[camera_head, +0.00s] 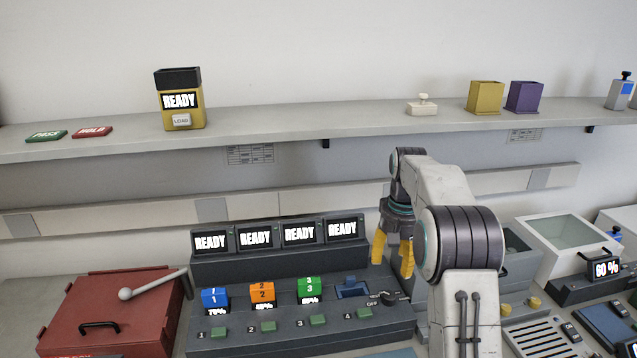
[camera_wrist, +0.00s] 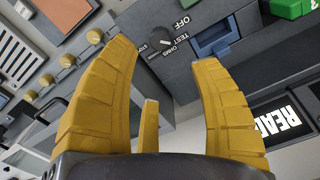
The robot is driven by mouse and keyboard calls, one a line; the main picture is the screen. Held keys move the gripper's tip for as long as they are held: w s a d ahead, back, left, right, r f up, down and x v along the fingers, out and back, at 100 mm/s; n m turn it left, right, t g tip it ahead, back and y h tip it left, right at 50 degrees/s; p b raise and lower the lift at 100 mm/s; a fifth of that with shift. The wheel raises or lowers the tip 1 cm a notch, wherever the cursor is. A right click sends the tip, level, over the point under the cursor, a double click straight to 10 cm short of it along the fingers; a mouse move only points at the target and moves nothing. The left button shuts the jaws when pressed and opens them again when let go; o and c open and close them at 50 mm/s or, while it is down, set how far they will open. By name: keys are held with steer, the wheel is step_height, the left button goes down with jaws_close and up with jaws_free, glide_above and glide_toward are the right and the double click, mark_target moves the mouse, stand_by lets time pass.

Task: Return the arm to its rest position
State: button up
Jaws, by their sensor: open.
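My gripper (camera_head: 392,256) has yellow fingers and hangs pointing down above the right part of the grey console in the head view. In the wrist view my gripper (camera_wrist: 155,85) is open, with nothing between its fingers. The console (camera_head: 262,342) has a row of READY screens and numbered slots. Blue 1 (camera_head: 214,297), orange 2 (camera_head: 262,293) and green 3 (camera_head: 310,289) blocks sit in the first slots. The blue slot at the right (camera_head: 352,287) looks empty; it also shows in the wrist view (camera_wrist: 215,35). A black knob (camera_head: 388,298) is beside it.
A red box (camera_head: 112,310) with a lever stands at the left. A shelf (camera_head: 300,127) behind holds a yellow READY unit (camera_head: 181,100), a yellow bin (camera_head: 485,97) and a purple bin (camera_head: 524,97). A white clear-topped box (camera_head: 563,250) stands at the right.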

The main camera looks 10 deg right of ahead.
steer(key=shift+n, duration=0.4)
steer(key=f, duration=0.3)
steer(key=s+f, duration=0.1)
steer(key=f, duration=0.2)
steer(key=shift+s+a, duration=0.15)
steer(key=s+a+r+n, duration=0.1)
steer(key=s+a, duration=0.2)
steer(key=s, duration=0.6)
steer(key=s+a+r, duration=0.2)
steer(key=s+a, duration=0.1)
steer(key=s, duration=0.6)
steer(key=s+a+r+n, duration=0.1)
steer(key=s+a, duration=0.2)
steer(key=s, duration=0.6)
step_height(320, 180, up, 5)
steer(key=s+a+t, duration=0.1)
steer(key=s+t, duration=0.1)
steer(key=t, duration=0.1)
steer(key=shift+s+a+r+n+t, duration=0.15)
steer(key=shift+s+a+n+t, duration=0.25)
steer(key=shift+o, duration=0.2)
